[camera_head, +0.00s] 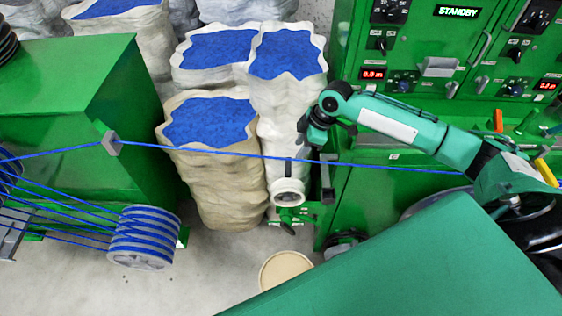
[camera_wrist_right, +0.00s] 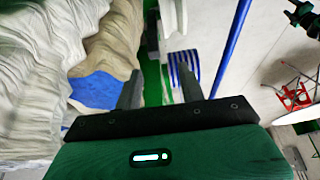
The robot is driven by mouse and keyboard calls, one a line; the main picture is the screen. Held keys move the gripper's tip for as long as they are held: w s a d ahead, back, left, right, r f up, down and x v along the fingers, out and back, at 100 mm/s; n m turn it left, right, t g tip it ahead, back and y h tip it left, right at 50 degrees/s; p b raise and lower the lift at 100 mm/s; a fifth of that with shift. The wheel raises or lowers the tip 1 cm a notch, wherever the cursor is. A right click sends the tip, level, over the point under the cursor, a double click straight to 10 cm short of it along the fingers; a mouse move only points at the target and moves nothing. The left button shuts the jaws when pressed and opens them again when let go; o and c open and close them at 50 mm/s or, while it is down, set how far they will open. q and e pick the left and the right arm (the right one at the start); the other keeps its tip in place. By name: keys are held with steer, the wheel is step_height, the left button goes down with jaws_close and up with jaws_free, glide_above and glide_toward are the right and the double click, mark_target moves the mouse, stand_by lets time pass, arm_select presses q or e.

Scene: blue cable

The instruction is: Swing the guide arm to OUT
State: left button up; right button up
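A white wheel-like fitting (camera_head: 288,192) with a dark upright pin stands on a green bracket beside the green machine, and a dark upright bar (camera_head: 327,182) is right of it. I cannot tell for certain which of these is the guide arm. The taut blue cable (camera_head: 225,153) crosses the head view and passes by the pin; a cable also shows in the right wrist view (camera_wrist_right: 230,45). My right gripper (camera_head: 303,126) is above the cable, near the fitting. In the right wrist view its two dark fingers (camera_wrist_right: 160,78) are apart with nothing clearly held. My left gripper is out of view.
Pale sacks with blue tops (camera_head: 208,122) stand behind the cable. A blue-wound spool (camera_head: 143,238) is at lower left. The control cabinet (camera_head: 450,60) reads STANDBY. A round tan lid (camera_head: 285,270) lies on the floor, which is fairly clear in front.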

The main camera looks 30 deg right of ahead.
mark_target(290, 160)
steer(key=p+x, duration=0.1)
steer(key=x, duration=0.2)
steer(key=p+x, duration=0.2)
steer(key=x, duration=0.2)
steer(key=p+x, duration=0.1)
steer(key=x, duration=0.3)
steer(key=shift+w+d+f+p, duration=0.1)
steer(key=shift+w+d+p, duration=0.1)
steer(key=shift+w+p, duration=0.2)
steer(key=shift+f, duration=0.4)
steer(key=shift+a, duration=0.1)
jaws_close()
